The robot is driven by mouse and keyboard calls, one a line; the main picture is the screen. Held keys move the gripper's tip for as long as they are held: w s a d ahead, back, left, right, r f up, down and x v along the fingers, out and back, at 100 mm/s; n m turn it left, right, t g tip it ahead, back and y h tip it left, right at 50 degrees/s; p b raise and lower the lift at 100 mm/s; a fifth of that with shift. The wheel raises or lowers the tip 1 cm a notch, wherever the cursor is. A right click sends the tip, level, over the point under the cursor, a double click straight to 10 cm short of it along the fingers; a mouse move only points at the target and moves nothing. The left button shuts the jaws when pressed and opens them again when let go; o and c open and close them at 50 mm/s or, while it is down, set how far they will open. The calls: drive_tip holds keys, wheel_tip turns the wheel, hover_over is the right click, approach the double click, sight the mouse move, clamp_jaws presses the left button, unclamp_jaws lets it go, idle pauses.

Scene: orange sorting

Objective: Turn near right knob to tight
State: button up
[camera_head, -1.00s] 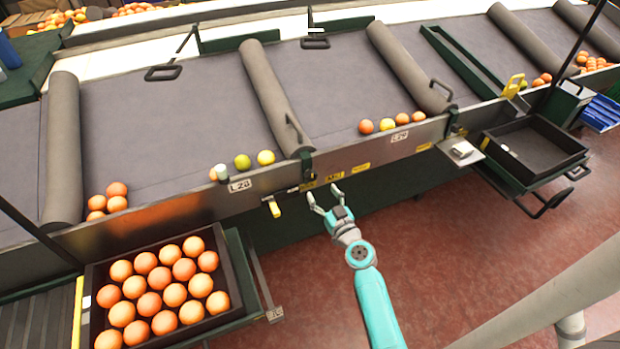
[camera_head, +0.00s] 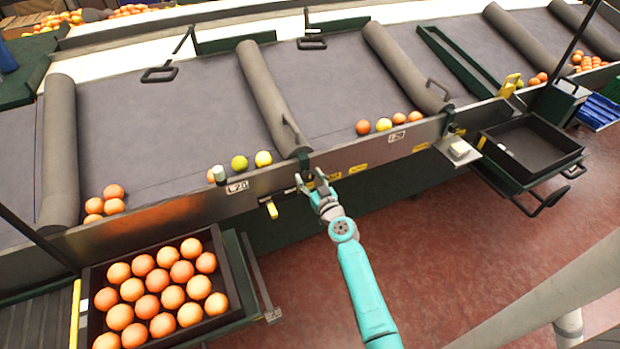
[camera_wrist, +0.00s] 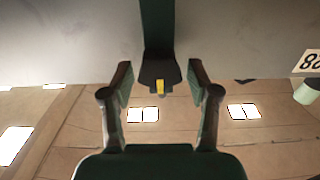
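A dark knob (camera_wrist: 158,74) with a yellow mark sits at the end of a green bracket (camera_wrist: 158,25) in the wrist view. The yellow mark points toward the bottom of that view. My gripper (camera_wrist: 160,92) is open, with one finger on each side of the knob and a gap on both sides. In the head view my gripper (camera_head: 310,178) is at the belt's front rail, below the near end of the middle roller (camera_head: 271,98). There it hides most of the knob. I cannot tell how deep the fingers reach around it.
A yellow-ended lever (camera_head: 272,210) hangs from the rail just left of my gripper. A crate of oranges (camera_head: 228,270) stands at the lower left. Several fruits lie on the belt (camera_head: 180,120) behind the rail. The red floor is clear.

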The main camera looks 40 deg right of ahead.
drive_tip(key=c, duration=0.7)
drive_tip(key=shift+m, duration=0.3)
drive_tip(key=m, duration=0.4)
drive_tip(key=shift+d, duration=0.1)
drive_tip(key=m, duration=0.4)
drive_tip(key=shift+s+d+f+m, duration=0.1)
drive_tip(key=shift+m, duration=0.3)
drive_tip(key=m, duration=0.4)
drive_tip(key=shift+d+f, duration=0.1)
drive_tip(key=shift+f+m, duration=0.1)
drive_tip(key=shift+m, duration=2.1)
